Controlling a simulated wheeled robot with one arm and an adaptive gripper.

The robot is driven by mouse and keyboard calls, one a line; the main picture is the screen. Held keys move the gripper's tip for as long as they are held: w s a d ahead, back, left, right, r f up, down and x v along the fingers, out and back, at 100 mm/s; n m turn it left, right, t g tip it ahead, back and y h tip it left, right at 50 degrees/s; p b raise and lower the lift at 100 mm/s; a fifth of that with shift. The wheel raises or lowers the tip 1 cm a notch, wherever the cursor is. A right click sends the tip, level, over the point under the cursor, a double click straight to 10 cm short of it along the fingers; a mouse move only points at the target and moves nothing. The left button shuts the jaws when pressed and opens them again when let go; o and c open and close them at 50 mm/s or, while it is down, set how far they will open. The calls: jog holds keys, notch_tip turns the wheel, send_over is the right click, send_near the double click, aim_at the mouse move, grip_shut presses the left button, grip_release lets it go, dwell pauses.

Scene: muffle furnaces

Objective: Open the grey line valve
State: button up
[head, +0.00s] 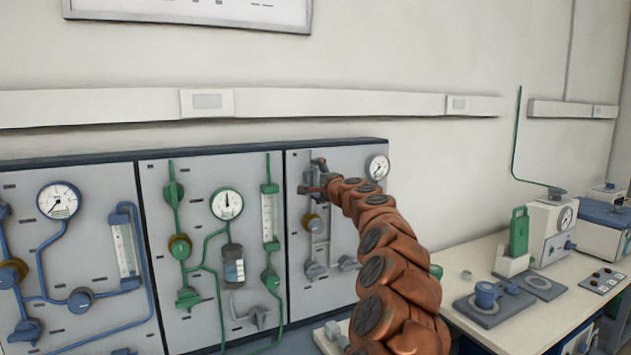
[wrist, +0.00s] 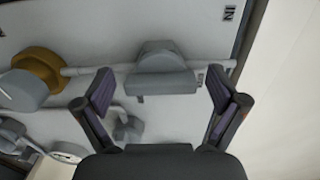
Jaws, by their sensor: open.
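The grey line runs on the right panel (head: 296,250) in the head view, with a gauge (head: 378,167) at its top right. In the wrist view a grey valve handle (wrist: 165,72) sits on a grey pipe, between and beyond my two fingers. My gripper (wrist: 160,88) is open and empty, with one finger to each side of the handle; no contact shows. In the head view my gripper (head: 314,179) is at the upper part of the grey panel and hides most of that valve. A brass-coloured fitting (wrist: 37,66) is on the same pipe, left of the handle.
Two grey lower knobs (head: 315,270) (head: 348,263) are on the grey panel. A green-line panel (head: 205,300) and a blue-line panel (head: 90,245) stand to the left. A bench (head: 540,320) with instruments is on the right, beyond my arm.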

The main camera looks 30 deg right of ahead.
jog(key=shift+s+a+r, duration=0.1)
jog(key=shift+s, duration=1.2)
jog(key=shift+s+a, duration=0.15)
jog(key=shift+s, duration=1.45)
send_near(316, 180)
jog(key=shift+s, duration=0.6)
